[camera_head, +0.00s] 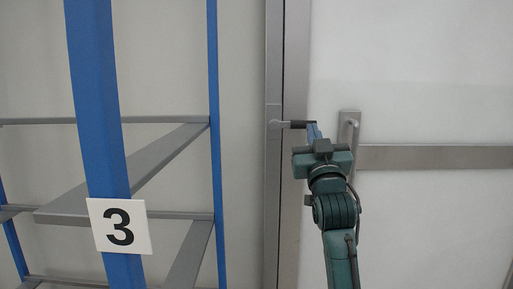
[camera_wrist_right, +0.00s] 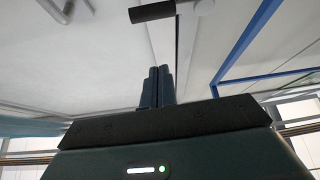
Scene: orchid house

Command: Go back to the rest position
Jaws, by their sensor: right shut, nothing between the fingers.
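My right gripper (camera_head: 313,129) is at the end of the arm that comes up from the bottom, right of centre. Its fingers are shut with nothing between them. In the right wrist view the two dark fingers (camera_wrist_right: 160,72) stand side by side, with a lever handle beyond their tips. The door's lever handle (camera_head: 290,124), with a dark grip, sticks out to the right from the metal frame, and its end overlaps the fingertips in the head view. I cannot tell whether they touch. The handle also shows in the right wrist view (camera_wrist_right: 152,12). My left gripper is not in view.
A blue rack (camera_head: 100,100) with grey shelves stands on the left and bears a white card (camera_head: 119,226) with a 3. Right of the arm is a white panel (camera_head: 430,80) with a grey crossbar (camera_head: 430,157) and an upright pull handle (camera_head: 348,125).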

